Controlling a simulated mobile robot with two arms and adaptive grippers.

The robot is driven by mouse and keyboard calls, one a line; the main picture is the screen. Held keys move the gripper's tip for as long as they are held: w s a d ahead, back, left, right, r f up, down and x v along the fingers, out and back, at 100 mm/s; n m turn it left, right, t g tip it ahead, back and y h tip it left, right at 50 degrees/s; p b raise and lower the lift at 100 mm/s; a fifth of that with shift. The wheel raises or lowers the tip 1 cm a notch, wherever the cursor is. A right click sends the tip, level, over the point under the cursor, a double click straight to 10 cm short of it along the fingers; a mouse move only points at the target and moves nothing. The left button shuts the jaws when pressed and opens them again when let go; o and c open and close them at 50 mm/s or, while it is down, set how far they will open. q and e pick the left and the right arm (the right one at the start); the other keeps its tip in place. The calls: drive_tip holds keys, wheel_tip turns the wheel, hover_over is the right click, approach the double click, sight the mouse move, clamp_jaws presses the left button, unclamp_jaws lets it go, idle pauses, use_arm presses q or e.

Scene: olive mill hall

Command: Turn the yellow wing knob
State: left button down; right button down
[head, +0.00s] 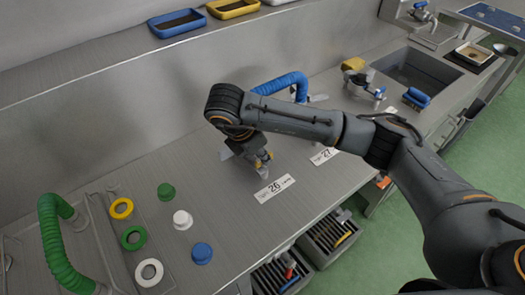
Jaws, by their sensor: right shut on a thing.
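My right gripper (261,166) points down at the steel worktop, just behind the label plate marked 26 (274,188). It is shut on a small yellow part (266,156), which looks like the yellow wing knob. The fingers cover most of it, so its shape and turn angle cannot be told. A grey metal fitting shows around the fingers, low on the worktop. My left gripper is not in view.
A blue hose (282,83) arches behind my right wrist. Green, white and blue caps and several rings lie at the left, beside a green hose (58,245). A sink (418,72) is at the right. Open drawers (330,238) stick out below the front edge.

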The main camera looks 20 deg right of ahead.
idle(0.3)
drive_tip(key=c, duration=1.4)
unclamp_jaws()
drive_tip(key=shift+c, duration=0.2)
drive_tip(key=shift+r, duration=0.15)
drive_tip(key=v, duration=1.1)
drive_tip(key=shift+a+r, duration=0.25)
drive_tip(key=shift+r, duration=0.1)
